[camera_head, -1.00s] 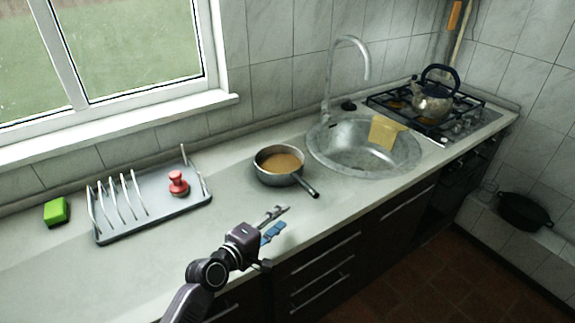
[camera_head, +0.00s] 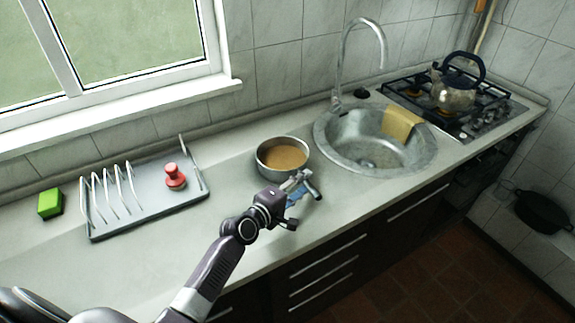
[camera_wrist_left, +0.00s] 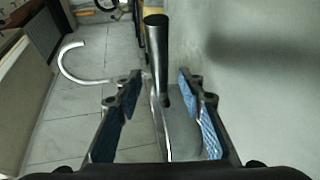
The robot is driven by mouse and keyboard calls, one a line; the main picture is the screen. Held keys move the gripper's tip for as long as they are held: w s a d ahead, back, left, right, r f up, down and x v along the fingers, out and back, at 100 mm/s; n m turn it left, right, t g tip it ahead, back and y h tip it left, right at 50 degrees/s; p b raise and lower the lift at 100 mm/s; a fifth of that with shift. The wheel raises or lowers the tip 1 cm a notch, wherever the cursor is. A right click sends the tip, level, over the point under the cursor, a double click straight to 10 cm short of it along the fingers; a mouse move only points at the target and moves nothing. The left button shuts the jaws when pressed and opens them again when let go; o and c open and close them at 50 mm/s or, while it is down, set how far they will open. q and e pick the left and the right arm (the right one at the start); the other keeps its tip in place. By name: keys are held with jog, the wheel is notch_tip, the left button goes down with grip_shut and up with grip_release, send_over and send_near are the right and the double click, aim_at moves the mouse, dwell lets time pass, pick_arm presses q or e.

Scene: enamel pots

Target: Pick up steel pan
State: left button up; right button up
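The steel pan (camera_head: 270,174) stands upright on the counter, left of the sink, with brown contents in it. Its dark handle points toward the counter's front edge and is partly covered by my left gripper (camera_head: 303,187). In the left wrist view the handle (camera_wrist_left: 157,50) lies between the two blue-padded fingers of my left gripper (camera_wrist_left: 160,115). The fingers are spread, with a gap on both sides of the handle. My right gripper is not in view.
The sink (camera_head: 330,145) with a yellow cloth (camera_head: 401,123) is to the right. A kettle (camera_head: 455,95) stands on the stove.

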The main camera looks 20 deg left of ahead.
pick_arm(q)
jog(key=shift+x, duration=1)
jog(key=c, duration=0.4)
grip_shut()
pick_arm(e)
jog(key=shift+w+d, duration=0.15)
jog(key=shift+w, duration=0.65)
pick_arm(q)
jog(key=shift+w+r, duration=0.1)
jog(key=shift+r, duration=0.25)
jog(key=shift+f, duration=0.1)
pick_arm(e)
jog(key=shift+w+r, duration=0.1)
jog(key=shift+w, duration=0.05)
